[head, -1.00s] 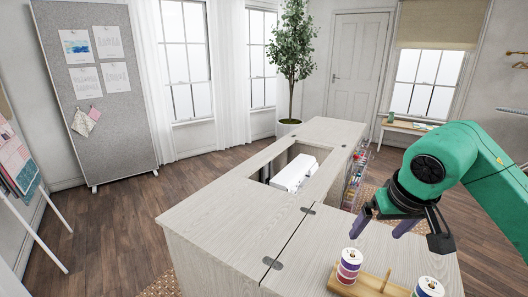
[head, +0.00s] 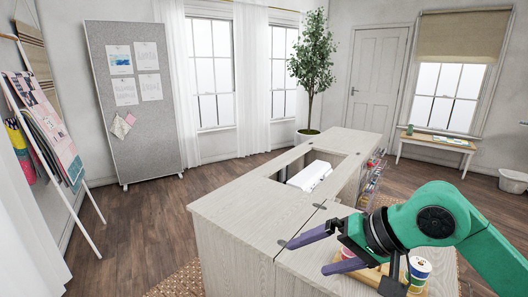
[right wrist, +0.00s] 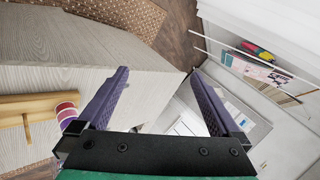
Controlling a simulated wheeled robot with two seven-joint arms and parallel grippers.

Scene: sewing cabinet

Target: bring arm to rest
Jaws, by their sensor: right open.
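My right gripper (head: 308,257) is open and empty, with its purple fingers spread and pointing left across the near end of the sewing cabinet (head: 240,207). In the right wrist view the gripper (right wrist: 160,72) has nothing between its fingers, and the cabinet top (right wrist: 60,48) lies on the left side. My green right arm comes in from the right in the head view. My left gripper is not in view.
Beneath the right gripper, a wooden spool holder (right wrist: 25,108) stands on the cabinet, partly hidden in the head view. One spool (head: 419,268) shows beside my wrist; another spool (right wrist: 66,112) is close to a finger. Open floor (head: 150,230) lies left of the cabinet.

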